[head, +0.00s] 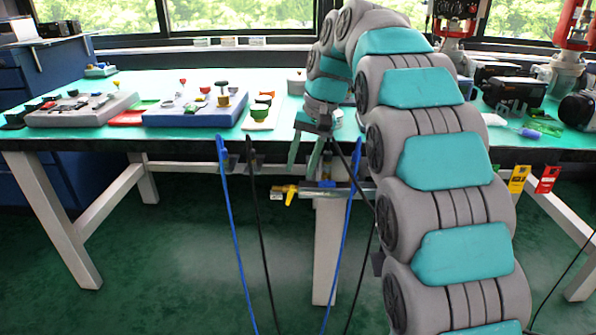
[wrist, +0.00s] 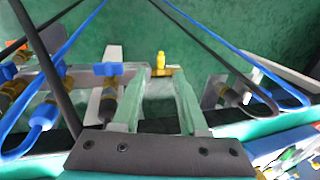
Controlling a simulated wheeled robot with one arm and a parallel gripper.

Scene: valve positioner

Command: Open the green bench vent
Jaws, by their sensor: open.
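My gripper (head: 302,164) hangs at the front edge of the bench (head: 85,142), with its two pale green fingers pointing down. In the wrist view, my gripper (wrist: 161,80) is open, with a clear gap between the fingers and nothing held. A yellow valve handle (head: 290,194) on a metal pipe under the bench edge lies below and slightly left of the fingertips. In the wrist view the yellow handle (wrist: 161,61) shows just beyond the gap, apart from the fingers. I cannot make out a green vent handle in either view.
Blue hoses (head: 232,225) and black hoses (head: 261,225) hang beside the gripper. Blue fittings (wrist: 110,70) stand left of the fingers. Yellow (head: 518,179) and red (head: 547,179) tags hang at right. Grey and blue trays of parts stand on the bench. The floor in front is clear.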

